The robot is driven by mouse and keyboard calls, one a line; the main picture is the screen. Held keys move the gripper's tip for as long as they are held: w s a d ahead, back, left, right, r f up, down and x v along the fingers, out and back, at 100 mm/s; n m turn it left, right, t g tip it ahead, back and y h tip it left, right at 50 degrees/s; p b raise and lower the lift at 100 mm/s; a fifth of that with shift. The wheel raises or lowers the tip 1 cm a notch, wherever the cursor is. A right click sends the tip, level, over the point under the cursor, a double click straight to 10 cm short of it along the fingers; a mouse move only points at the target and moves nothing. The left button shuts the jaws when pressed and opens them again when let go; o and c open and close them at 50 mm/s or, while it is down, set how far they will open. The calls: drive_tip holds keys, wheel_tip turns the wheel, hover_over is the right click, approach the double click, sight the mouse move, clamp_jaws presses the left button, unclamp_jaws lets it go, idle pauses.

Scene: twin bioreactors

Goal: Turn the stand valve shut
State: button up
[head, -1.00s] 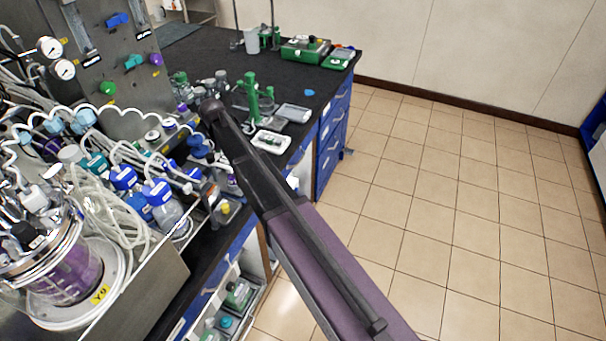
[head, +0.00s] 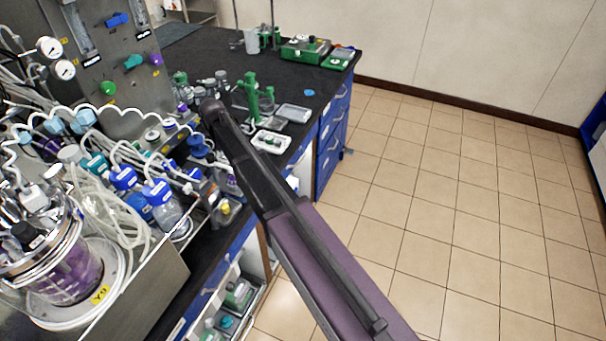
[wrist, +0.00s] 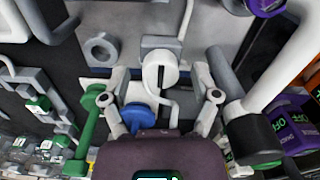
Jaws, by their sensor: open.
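In the wrist view my gripper (wrist: 162,96) is open, its two pale fingers spread apart with nothing between the pads. A white round knob or cap with a dark slot (wrist: 158,70) shows just past the fingertips, between them in the picture; I cannot tell its depth. A blue handle-like part (wrist: 140,117) lies near the left finger, partly hidden by my gripper. I cannot tell for sure which of these is the stand valve. In the head view my dark arm hides the gripper.
A green rod-shaped part (wrist: 90,120) stands left of my gripper; a thick white pipe with a black collar (wrist: 250,110) is close on the right. In the head view, a panel with coloured valves (head: 108,88) and tubed bottles crowd the left. The tiled floor (head: 450,220) is clear.

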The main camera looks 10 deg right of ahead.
sight(224, 159)
drive_tip(key=shift+n, duration=0.6)
drive_tip(key=shift+r+n+p, duration=0.3)
drive_tip(key=shift+p, duration=0.05)
wheel_tip(224, 159, up, 13)
drive_tip(key=p, duration=1.3)
drive_tip(key=s+d+f+m+b, duration=0.2)
drive_tip(key=s+d+m, duration=0.4)
drive_tip(key=s+d, duration=0.4)
drive_tip(key=s+d+f+m+b, duration=0.2)
drive_tip(key=s+d+m, duration=0.4)
drive_tip(key=s+d, duration=0.5)
drive_tip(key=shift+s+d, duration=0.25)
drive_tip(key=shift+s, duration=0.6)
